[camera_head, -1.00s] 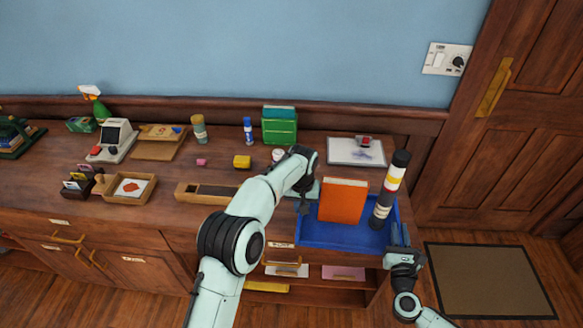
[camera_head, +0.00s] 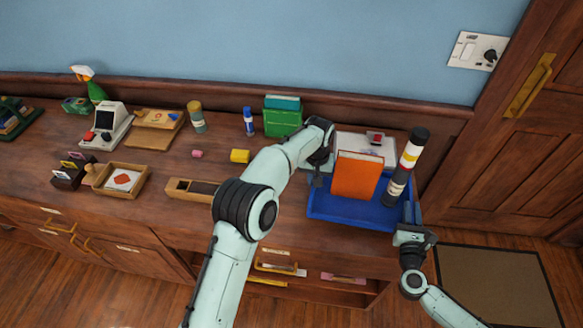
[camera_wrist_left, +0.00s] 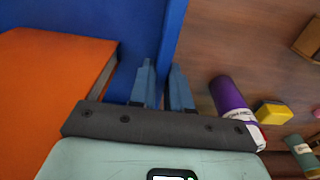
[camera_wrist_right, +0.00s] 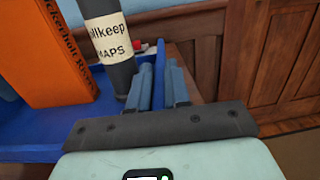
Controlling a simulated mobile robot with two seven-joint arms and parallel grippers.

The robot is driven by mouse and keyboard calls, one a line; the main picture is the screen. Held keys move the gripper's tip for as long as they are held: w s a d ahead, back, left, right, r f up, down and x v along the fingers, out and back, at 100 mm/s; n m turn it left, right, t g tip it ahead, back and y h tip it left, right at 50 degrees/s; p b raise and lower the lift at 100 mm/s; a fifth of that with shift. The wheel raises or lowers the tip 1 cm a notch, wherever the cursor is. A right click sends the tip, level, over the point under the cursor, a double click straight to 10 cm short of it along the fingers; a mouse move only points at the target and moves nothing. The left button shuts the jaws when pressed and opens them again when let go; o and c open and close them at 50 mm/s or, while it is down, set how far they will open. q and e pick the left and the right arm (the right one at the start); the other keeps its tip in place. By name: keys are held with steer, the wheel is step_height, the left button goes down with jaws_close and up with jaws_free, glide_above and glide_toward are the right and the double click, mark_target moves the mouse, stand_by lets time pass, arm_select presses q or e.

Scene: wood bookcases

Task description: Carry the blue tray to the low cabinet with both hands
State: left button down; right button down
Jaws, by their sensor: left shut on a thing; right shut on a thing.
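The blue tray (camera_head: 345,208) is over the right end of the long wooden cabinet top (camera_head: 150,205); I cannot tell whether it touches the wood.
A clipboard with paper (camera_head: 380,143) lies behind the tray. A green box (camera_head: 282,120), yellow block (camera_head: 240,156) and wooden pencil box (camera_head: 192,190) are to the left. A door (camera_head: 530,130) is at right.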

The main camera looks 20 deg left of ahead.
arm_select(q)
steer(key=shift+s+a+r, duration=0.1)
steer(key=shift+s+r, duration=0.05)
steer(key=shift+s, duration=0.05)
arm_select(e)
steer(key=shift+s+d+r, duration=0.15)
steer(key=shift+s, duration=0.05)
